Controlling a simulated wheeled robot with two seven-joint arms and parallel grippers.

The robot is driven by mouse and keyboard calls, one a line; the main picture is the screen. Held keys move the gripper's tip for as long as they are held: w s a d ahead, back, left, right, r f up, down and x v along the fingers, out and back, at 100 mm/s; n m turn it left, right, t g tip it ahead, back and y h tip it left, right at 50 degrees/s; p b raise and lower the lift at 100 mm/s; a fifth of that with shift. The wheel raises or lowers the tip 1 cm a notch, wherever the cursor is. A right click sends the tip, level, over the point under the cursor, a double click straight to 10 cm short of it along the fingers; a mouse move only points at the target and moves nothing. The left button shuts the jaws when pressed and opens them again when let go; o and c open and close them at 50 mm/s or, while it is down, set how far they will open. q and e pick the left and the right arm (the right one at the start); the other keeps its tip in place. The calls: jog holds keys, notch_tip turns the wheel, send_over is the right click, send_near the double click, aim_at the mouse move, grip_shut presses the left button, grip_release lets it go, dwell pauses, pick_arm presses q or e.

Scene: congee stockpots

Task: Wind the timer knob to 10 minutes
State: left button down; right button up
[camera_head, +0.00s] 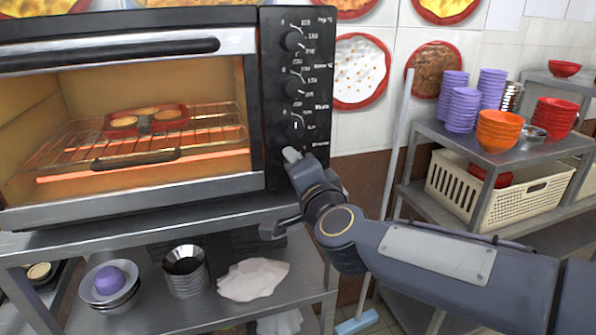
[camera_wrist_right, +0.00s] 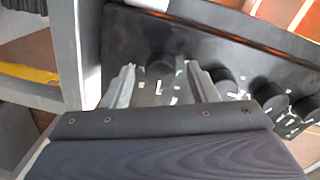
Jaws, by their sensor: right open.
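The black control panel (camera_head: 318,95) on the oven's right side carries a column of round black knobs. Three show in the head view: the top knob (camera_head: 292,40), the one below it (camera_head: 294,86) and a third (camera_head: 295,127). The lowest knob, at the timer's place, is hidden there behind my right gripper (camera_head: 291,156). In the right wrist view this knob (camera_wrist_right: 160,65) shows between the two fingertips of my right gripper (camera_wrist_right: 163,84), which is open. I cannot tell whether the fingers touch it. Its dial setting is not readable. My left gripper is out of view.
The oven (camera_head: 130,205) glows inside, with a red tray (camera_head: 172,118) on its wire rack. Below stand metal bowls (camera_head: 112,295) and a crumpled cloth (camera_head: 252,279). A shelf (camera_head: 470,150) with purple cups (camera_head: 463,110) and orange bowls (camera_head: 499,130) stands right.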

jog(key=v, duration=0.8)
jog(key=s+d+f+n+g, duration=0.4)
jog(key=s+d+f+g, duration=0.1)
jog(key=s+d+f, duration=0.4)
jog(key=s+d+f+n+g+h, duration=0.1)
jog(key=s+d+f+n+g, duration=0.4)
jog(key=s+d+f, duration=0.4)
jog(key=s+f+g, duration=0.1)
jog(key=s+f, duration=0.3)
jog(key=shift+h, duration=0.3)
